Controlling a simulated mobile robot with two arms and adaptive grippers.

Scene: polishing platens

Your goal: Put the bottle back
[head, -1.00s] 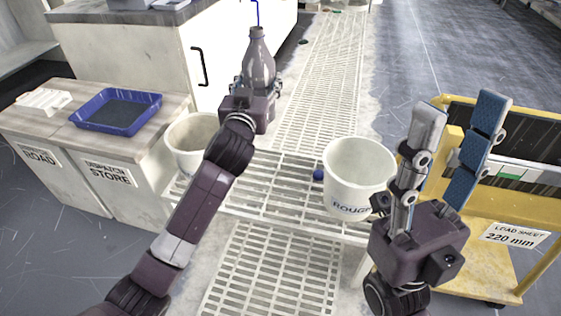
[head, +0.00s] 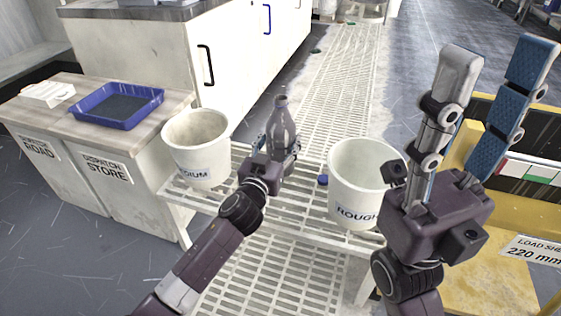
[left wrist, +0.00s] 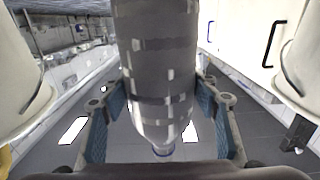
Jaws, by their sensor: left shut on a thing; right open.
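The grey, see-through bottle (head: 282,128) stands upright in my left gripper (head: 278,148), its neck pointing up, between the two white buckets in the head view. The gripper is shut around its lower part. In the left wrist view the bottle (left wrist: 155,60) fills the middle between the two blue-padded fingers of my left gripper (left wrist: 160,100). Whether the bottle's base touches the slatted white bench (head: 270,218) is hidden by the gripper. My right gripper (head: 497,60) is open and empty, fingers pointing up, at the right.
The MEDIUM bucket (head: 200,160) stands left of the bottle, the ROUGH bucket (head: 358,190) right. A small blue thing (head: 322,180) lies beside the ROUGH bucket. A blue tray (head: 118,106) sits on the left cabinet. A yellow cart (head: 500,285) stands below my right gripper.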

